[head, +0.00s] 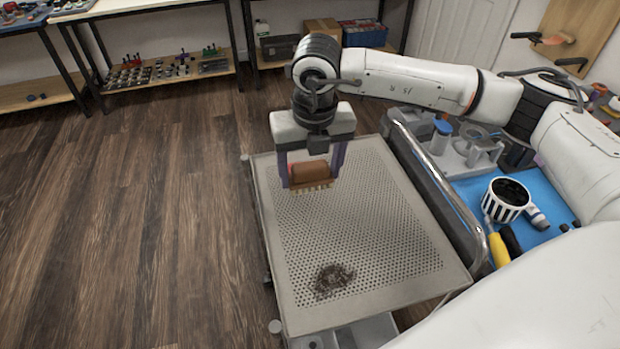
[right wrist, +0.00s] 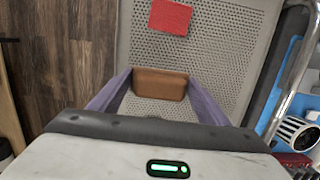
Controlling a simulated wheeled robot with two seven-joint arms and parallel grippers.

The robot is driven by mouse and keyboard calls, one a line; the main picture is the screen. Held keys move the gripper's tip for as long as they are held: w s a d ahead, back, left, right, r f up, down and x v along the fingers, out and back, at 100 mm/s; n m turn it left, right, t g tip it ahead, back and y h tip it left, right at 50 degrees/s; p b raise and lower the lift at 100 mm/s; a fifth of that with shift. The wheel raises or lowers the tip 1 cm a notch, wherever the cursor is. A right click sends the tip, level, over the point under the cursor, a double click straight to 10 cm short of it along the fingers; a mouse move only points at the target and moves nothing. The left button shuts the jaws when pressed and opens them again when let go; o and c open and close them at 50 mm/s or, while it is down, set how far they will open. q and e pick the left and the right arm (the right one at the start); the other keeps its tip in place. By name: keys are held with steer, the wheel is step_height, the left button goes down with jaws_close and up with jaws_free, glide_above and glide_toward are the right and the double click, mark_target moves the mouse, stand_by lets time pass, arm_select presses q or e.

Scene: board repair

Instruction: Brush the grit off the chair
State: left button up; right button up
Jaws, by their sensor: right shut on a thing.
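A grey perforated panel (head: 385,215), with a plain pale rim, lies flat in the middle of the head view. I cannot tell from its shape that it is a chair. A dark brown patch of grit (head: 333,280) lies on its near part. My right gripper (head: 311,178) is over the far part, shut on a brown brush (head: 312,172) with pale bristles pointing down. I cannot tell whether the bristles touch the panel. The brush also shows between the purple fingers in the right wrist view (right wrist: 160,84). My left gripper is not in view.
A red flat piece (right wrist: 170,18) lies on the panel beyond the brush. A metal rail (head: 440,185) runs along the panel's right side. Right of it, a blue mat (head: 545,205) holds a striped mug (head: 507,198) and tools. Open wooden floor (head: 130,220) is at left.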

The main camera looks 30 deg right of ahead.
steer(key=shift+o, duration=1.2)
steer(key=shift+c, duration=0.5)
